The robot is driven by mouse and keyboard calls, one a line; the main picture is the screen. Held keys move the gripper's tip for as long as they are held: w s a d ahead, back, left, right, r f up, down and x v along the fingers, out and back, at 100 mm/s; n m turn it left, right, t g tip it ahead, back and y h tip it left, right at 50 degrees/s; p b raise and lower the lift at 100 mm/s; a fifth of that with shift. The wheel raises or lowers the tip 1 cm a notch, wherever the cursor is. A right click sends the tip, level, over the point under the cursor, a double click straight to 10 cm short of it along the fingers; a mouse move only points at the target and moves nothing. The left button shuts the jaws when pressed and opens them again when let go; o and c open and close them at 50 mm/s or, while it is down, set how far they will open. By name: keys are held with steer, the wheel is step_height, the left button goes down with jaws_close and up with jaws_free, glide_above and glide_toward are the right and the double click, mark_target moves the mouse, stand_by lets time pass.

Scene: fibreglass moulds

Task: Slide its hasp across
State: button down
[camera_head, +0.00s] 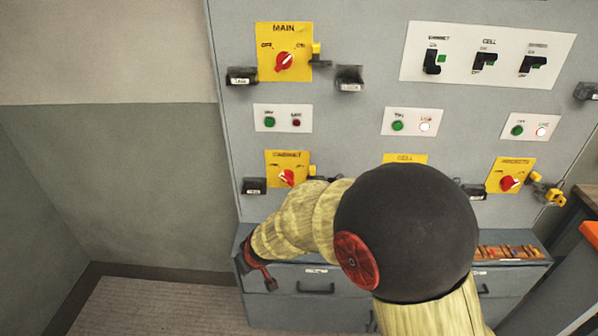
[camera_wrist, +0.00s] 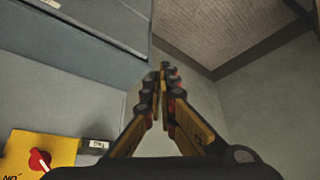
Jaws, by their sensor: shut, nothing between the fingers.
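Three yellow switch plates with red knobs show in the head view: the MAIN plate (camera_head: 272,70), the cabinet plate (camera_head: 275,158) and the right plate (camera_head: 497,180). A small yellow block, possibly a hasp, sits at the right edge of the MAIN plate (camera_head: 316,48) and of the cabinet plate (camera_head: 312,170). My gripper (camera_head: 262,277) is low at the left, in front of the drawer unit, below the cabinet plate. In the wrist view my gripper (camera_wrist: 164,74) is shut and empty. A yellow plate (camera_wrist: 60,145) with a red knob shows beside it, apart. My arm hides most of the CELL plate (camera_head: 405,158).
The drawer unit (camera_head: 300,312) juts out below the grey panel (camera_head: 350,30). Black labelled pieces (camera_head: 242,76) stand out beside the plates. A tray of small parts (camera_head: 497,252) lies at the right. The floor (camera_head: 150,310) at the left is clear.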

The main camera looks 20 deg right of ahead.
steer(key=w+d+f+n+t+h, duration=0.1)
steer(key=w+d+n+t+h, duration=0.15)
steer(key=w, duration=0.55)
steer(key=w+d+f+n+t+h, duration=0.15)
steer(key=w+t, duration=0.25)
steer(key=w, duration=0.4)
steer(key=w+d+r+n+t+h, duration=0.2)
steer(key=d+r+h, duration=0.6)
steer(key=r, duration=0.5)
steer(key=shift+d+r+n+t+p, duration=0.35)
steer(key=shift+d+n+t, duration=0.25)
steer(key=shift+d, duration=0.3)
